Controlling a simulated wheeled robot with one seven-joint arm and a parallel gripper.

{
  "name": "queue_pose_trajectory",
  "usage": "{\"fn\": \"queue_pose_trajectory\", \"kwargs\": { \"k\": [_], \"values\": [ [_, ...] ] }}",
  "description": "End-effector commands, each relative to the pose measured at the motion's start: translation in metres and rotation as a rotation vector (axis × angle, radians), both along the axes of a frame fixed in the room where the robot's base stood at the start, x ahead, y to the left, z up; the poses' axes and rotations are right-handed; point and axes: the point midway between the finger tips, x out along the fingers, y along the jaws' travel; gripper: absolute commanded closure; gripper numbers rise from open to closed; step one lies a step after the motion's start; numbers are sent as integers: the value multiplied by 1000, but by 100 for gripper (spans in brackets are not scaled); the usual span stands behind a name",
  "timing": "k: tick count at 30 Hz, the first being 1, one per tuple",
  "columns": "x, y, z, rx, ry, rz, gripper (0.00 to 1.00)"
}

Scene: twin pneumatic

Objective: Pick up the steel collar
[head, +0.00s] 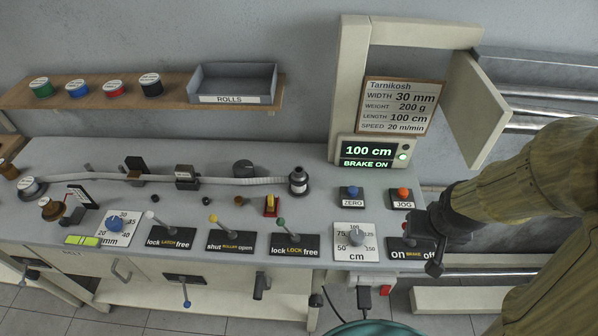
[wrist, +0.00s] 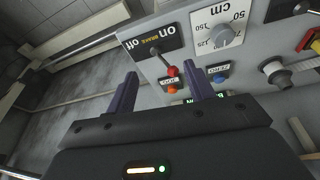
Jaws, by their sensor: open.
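I cannot pick out the steel collar for sure in either view. A dark upright cylinder with a pale band (head: 298,182) stands at the right end of the white strip, and a silver-topped roll (head: 29,187) sits at its left end; I cannot tell if either is or bears the collar. My gripper (wrist: 163,92) is open with nothing between its two purple fingers. It hangs over the right end of the bench, by the brake lever (wrist: 172,71) and the orange JOG button (wrist: 172,90). In the head view my arm partly covers this corner.
The bench (head: 225,160) carries several levers, a cm dial (head: 356,237) and a blue ZERO button (head: 352,191). A display (head: 369,152) reads 100 cm, BRAKE ON. A frame with an open door (head: 474,105) rises at the back right. A shelf (head: 120,92) holds several colored rolls and a ROLLS tray (head: 235,99).

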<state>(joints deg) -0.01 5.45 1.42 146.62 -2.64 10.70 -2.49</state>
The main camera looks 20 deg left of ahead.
Motion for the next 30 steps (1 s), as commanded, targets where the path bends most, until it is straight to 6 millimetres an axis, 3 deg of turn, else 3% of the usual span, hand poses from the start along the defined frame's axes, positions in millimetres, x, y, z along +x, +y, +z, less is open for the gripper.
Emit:
{"fn": "queue_pose_trajectory", "kwargs": {
  "k": [6,14,24,30],
  "values": [
    [46,30,-24,-9,-140,245,47],
    [77,88,-51,75,-340,507,47],
    [70,178,-57,329,-674,700,47],
    [59,204,-46,450,-833,687,47]
  ]
}}
